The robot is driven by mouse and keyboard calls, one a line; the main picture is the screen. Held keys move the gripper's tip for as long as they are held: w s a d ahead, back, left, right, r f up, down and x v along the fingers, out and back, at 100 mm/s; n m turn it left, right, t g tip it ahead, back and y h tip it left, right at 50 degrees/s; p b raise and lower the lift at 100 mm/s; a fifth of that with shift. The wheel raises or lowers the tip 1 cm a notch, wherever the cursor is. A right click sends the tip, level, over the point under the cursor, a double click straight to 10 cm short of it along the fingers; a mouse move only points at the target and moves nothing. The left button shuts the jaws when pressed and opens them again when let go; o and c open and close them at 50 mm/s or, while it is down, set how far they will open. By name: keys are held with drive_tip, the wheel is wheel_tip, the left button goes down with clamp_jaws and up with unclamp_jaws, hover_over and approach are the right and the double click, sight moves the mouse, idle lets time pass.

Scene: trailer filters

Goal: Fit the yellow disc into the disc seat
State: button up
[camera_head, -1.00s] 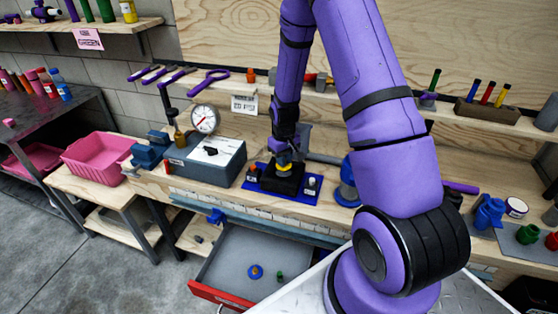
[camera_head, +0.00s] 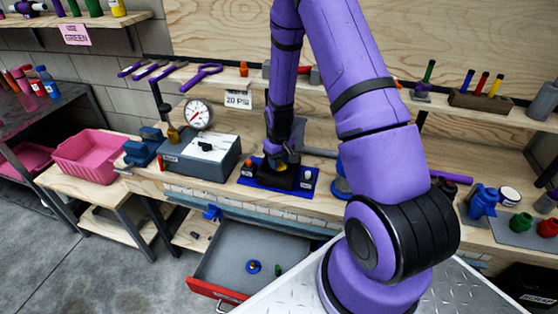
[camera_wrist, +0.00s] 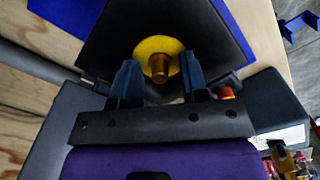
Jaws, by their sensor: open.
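The yellow disc (camera_wrist: 150,48) has a brass-coloured knob at its middle and lies on the black block of the disc seat (camera_wrist: 110,38). Whether it sits fully down in the seat cannot be told. My gripper (camera_wrist: 161,78) is open, its two dark blue fingers on either side of the knob with gaps between. In the head view my gripper (camera_head: 278,158) points down at the black disc seat (camera_head: 272,178), which stands on a blue plate (camera_head: 273,195). Only a sliver of the yellow disc (camera_head: 282,167) shows there.
A small orange-topped peg (camera_head: 249,165) and a white-topped peg (camera_head: 307,176) flank the seat. A grey box (camera_head: 200,157) and gauge (camera_head: 198,114) stand to its left. An open drawer (camera_head: 225,262) below holds a blue round part (camera_head: 253,267) and a green one (camera_head: 278,270).

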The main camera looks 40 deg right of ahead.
drive_tip(key=shift+r, duration=0.1)
drive_tip(key=s+a+r+t, duration=0.1)
drive_tip(key=s+a+r, duration=0.1)
drive_tip(key=r, duration=1.1)
drive_tip(key=s+a+r, duration=0.1)
drive_tip(key=a+r, duration=0.1)
drive_tip(key=r, duration=1)
drive_tip(key=s+a+r+t, duration=0.2)
drive_tip(key=s+a+r, duration=0.2)
drive_tip(key=s+r, duration=0.5)
drive_tip(key=s+a+r+t, duration=0.2)
drive_tip(key=s+a+r, duration=0.3)
drive_tip(key=s+r, duration=0.4)
drive_tip(key=shift+s+r, duration=0.25)
drive_tip(key=shift+s, duration=2.5)
